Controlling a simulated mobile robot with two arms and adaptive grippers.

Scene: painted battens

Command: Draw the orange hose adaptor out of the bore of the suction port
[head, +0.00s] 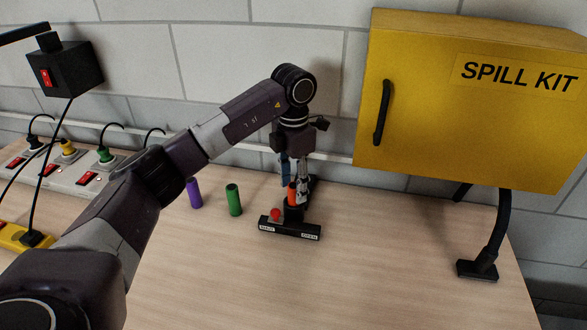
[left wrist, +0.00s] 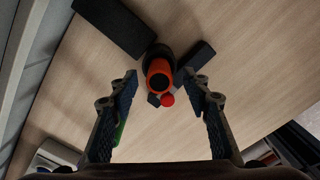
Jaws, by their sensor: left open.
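The orange hose adaptor (head: 292,194) stands upright in the bore of the black suction port (head: 293,213). In the left wrist view the adaptor (left wrist: 159,75) shows as an orange ring with a dark hollow, and the black port (left wrist: 157,54) surrounds it. My left gripper (head: 295,182) points down over the adaptor, with a finger on either side. In the left wrist view its fingers (left wrist: 158,80) are open, with gaps between them and the adaptor. How deep the adaptor sits is hidden. My right gripper is not in view.
A red knob (head: 275,214) sits beside the port on its black labelled base (head: 290,230). A green cylinder (head: 234,200) and a purple cylinder (head: 194,193) stand to the left. A yellow spill kit cabinet (head: 430,120) hangs at right. The front tabletop is clear.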

